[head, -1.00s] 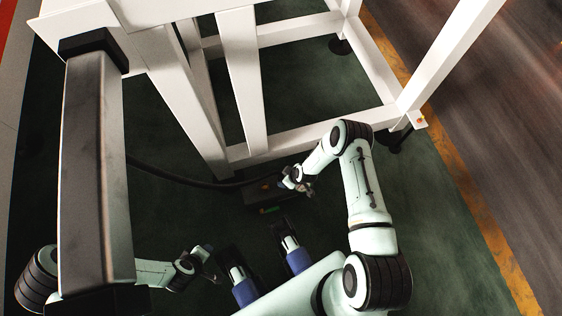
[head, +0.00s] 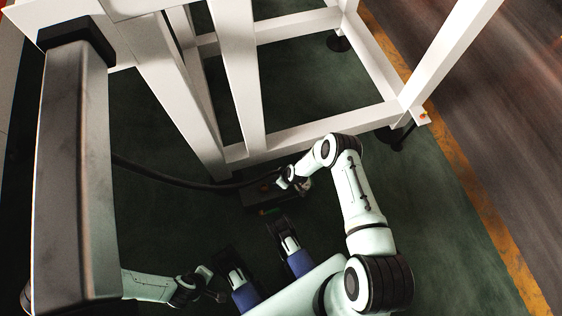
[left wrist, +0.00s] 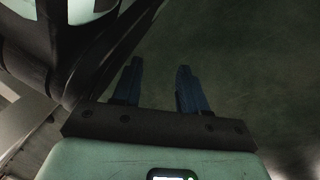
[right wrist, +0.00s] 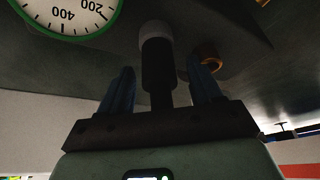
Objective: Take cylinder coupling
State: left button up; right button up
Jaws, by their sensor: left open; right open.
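The cylinder coupling appears as a dark cylinder (right wrist: 158,75) with a pale upper end in the right wrist view. It stands between the two blue fingers of my right gripper (right wrist: 160,85), which is open around it. I cannot tell whether a finger touches it. In the head view my right gripper (head: 293,181) is at the low dark box (head: 262,197) by the rack's foot; the coupling is too small to make out there. My left gripper (left wrist: 158,82) is open and empty in the left wrist view, over dark floor. In the head view it is at the lower left (head: 214,285).
A green-rimmed gauge (right wrist: 65,14) and a brass-coloured ring (right wrist: 208,60) are close to my right gripper. A black cable (head: 170,178) runs along the floor to the box. The white rack (head: 310,136) stands behind it. Green floor is free at right.

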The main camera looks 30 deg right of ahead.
jog(key=c, duration=1.1)
